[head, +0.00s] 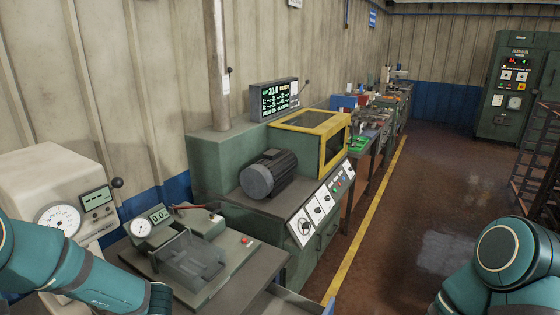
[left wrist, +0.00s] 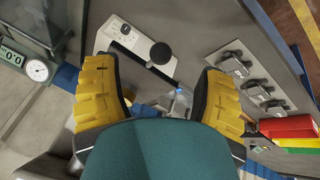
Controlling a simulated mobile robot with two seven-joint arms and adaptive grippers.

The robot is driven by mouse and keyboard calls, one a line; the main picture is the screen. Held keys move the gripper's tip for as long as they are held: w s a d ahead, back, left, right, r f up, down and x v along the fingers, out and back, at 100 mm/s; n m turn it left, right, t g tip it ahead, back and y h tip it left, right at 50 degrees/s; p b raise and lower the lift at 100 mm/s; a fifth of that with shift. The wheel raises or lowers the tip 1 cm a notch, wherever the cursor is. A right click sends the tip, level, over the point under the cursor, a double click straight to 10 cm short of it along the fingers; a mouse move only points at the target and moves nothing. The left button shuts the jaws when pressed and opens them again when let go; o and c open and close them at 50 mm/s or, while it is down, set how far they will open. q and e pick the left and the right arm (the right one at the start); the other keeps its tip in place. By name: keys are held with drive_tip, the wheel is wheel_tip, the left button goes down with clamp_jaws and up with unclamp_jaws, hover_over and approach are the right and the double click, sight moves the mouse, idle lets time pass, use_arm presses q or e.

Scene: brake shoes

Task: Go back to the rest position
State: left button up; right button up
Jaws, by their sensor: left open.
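My left gripper (left wrist: 157,68) shows in the left wrist view with its two yellow-padded fingers spread wide. It is open, and nothing is held between the fingers. Past the fingers is a grey bench with a white plate (left wrist: 125,48), a black bar and a black round knob (left wrist: 160,53). In the head view my left arm (head: 70,270) comes in at the lower left, and its gripper is outside the picture. My right arm (head: 505,260) shows at the lower right, and its gripper is out of view.
A test station with a dial gauge (head: 141,228) and clear cover (head: 188,262) stands near my left arm. Behind it is a green machine with a motor (head: 268,174) and yellow-framed guard (head: 318,125). Small metal parts (left wrist: 257,92) lie on the bench. Open brown floor (head: 420,200) lies right.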

use_arm(q)
drive_tip(key=s+d+f+m+t+h, duration=0.1)
drive_tip(key=d+f+m+h, duration=0.1)
drive_tip(key=d+f+m, duration=0.4)
drive_tip(key=s+d+f+m+t+h, duration=0.1)
drive_tip(key=d+f+m+h, duration=0.1)
drive_tip(key=d+m, duration=0.35)
drive_tip(key=s+d+f+m+g+h, duration=0.3)
drive_tip(key=s+d+f+m+h, duration=0.15)
drive_tip(key=s+d, duration=0.5)
wheel_tip(320, 180, down, 11)
drive_tip(key=w+d+b, duration=0.1)
drive_tip(key=b, duration=1)
drive_tip(key=shift+d+f, duration=0.15)
drive_tip(key=shift+d, duration=0.1)
use_arm(e)
wheel_tip(320, 180, down, 12)
drive_tip(key=shift+s+a+f, duration=0.2)
drive_tip(key=shift+s+a, duration=0.05)
use_arm(q)
drive_tip(key=shift+w+y, duration=0.1)
drive_tip(key=shift+y, duration=0.15)
use_arm(e)
drive_tip(key=shift+o, duration=0.2)
